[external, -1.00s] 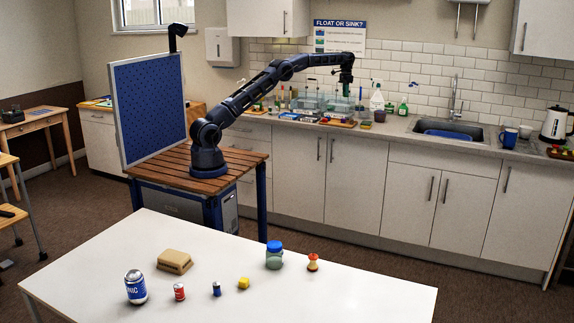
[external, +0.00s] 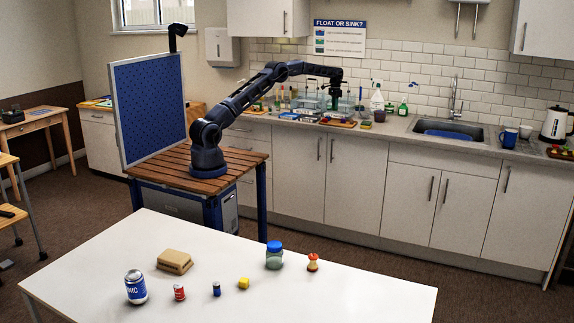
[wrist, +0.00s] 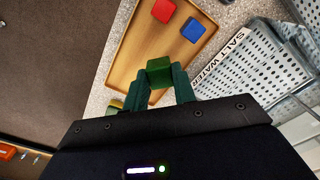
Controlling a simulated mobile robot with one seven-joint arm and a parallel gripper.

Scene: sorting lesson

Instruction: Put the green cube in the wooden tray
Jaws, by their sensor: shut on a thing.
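In the wrist view a green cube (wrist: 159,70) is between the two fingertips of my gripper (wrist: 159,80). The fingers are shut on it. The wooden tray (wrist: 128,52) lies beyond and below the cube on the counter. The cube overlaps the tray in this view; its exact height above the tray is hard to tell. A red cube (wrist: 164,10) and a blue cube (wrist: 193,29) lie in the tray. In the external view my gripper (external: 334,104) is over the counter, above the wooden tray (external: 340,124), and the cube is too small to make out.
A grey perforated basket (wrist: 245,65) marked "SALT WATER" stands right of the tray in the wrist view. The sink (external: 453,130) is farther right along the counter. A white table (external: 200,235) with a can (external: 136,287) and other small objects stands in front.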

